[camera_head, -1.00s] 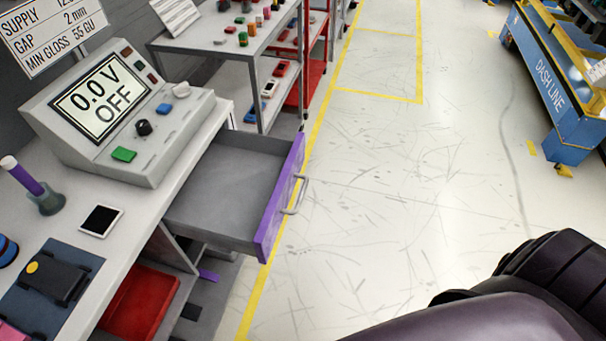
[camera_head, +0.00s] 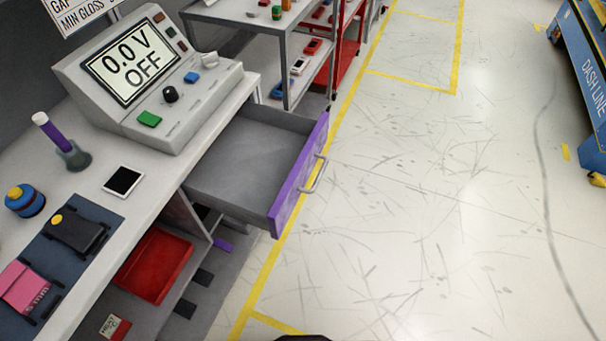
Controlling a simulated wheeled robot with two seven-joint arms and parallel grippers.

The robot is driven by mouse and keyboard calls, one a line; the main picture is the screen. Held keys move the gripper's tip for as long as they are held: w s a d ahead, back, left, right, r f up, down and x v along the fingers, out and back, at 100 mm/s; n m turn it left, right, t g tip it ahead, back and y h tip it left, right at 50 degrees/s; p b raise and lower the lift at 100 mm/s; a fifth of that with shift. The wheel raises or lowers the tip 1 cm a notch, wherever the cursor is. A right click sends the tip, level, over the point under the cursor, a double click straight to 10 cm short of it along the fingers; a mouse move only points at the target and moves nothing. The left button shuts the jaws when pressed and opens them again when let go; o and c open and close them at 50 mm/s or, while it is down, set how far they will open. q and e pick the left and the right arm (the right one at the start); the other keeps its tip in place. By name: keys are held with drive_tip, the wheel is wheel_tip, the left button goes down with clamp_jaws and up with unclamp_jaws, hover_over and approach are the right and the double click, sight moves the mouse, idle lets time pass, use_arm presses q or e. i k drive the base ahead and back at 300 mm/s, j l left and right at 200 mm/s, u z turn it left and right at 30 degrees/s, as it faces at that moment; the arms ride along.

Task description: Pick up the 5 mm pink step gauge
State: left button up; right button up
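A black device (camera_head: 76,233) with a yellow round button lies on the same mat. Neither of my grippers shows in the view. Only a small dark shape, which may be part of me, shows at the bottom edge.
A grey console (camera_head: 140,75) reads "0.0 V OFF". A grey drawer with a purple front (camera_head: 300,178) stands open and empty below the bench. A red tray (camera_head: 155,265) sits on the lower shelf. The pale floor (camera_head: 430,200) to the right is clear.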

sight(21, 286)
drive_tip(key=u, duration=2.15)
